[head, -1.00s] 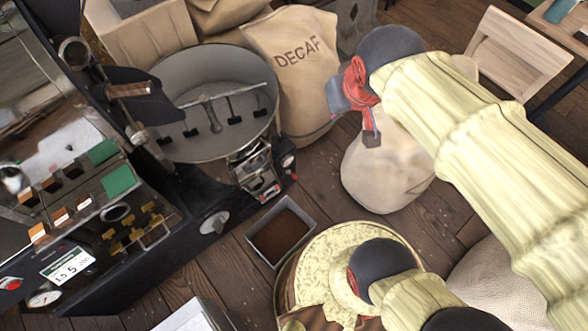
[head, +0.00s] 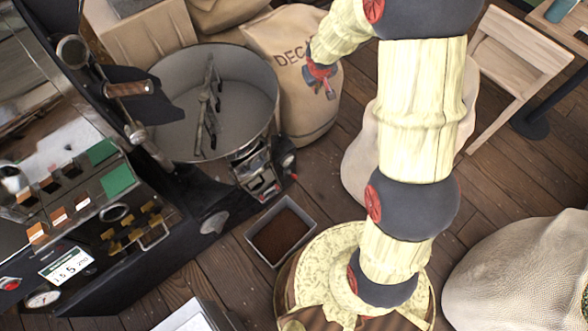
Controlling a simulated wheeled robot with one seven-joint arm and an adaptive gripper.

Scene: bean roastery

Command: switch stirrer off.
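The stirrer (head: 208,108) is a metal arm with paddles inside the round grey cooling pan (head: 165,80) of the roaster. A small metal control box (head: 254,171) with a switch-like part sits on the pan's front right side. I cannot tell which control belongs to the stirrer. My gripper (head: 326,88) hangs in the air to the right of the pan, in front of the DECAF sack in the picture. It is apart from the controls. Its fingers are too small to tell whether they are open.
The black roaster panel (head: 130,232) with several switches fills the left. A small bin of brown grounds (head: 280,238) stands on the floor below the pan. The DECAF sack (head: 285,60) stands behind the pan. A wooden chair (head: 515,50) is at the upper right.

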